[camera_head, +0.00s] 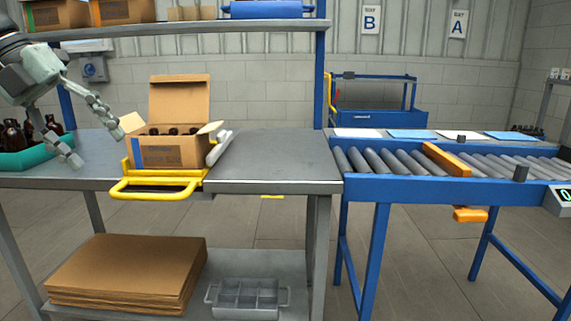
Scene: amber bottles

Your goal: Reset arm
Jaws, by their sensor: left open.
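My left gripper (96,131) is open and empty at the left of the head view. Its fingers are spread in the air between the teal tray and the cardboard box. Amber bottles (14,137) stand in the teal tray (42,157) at the left end of the grey table. The open cardboard box (165,153) sits in a yellow-handled holder (155,187) at the table's front edge. Its back flap is up, and several dark bottle tops (172,130) show inside. My right gripper is not in view.
The grey table (270,160) is clear right of the box. A blue roller conveyor (385,187) with an orange bar (447,160) adjoins on the right. A shelf (200,27) runs above. Flat cardboard (130,265) and a divided grey crate (247,298) lie below.

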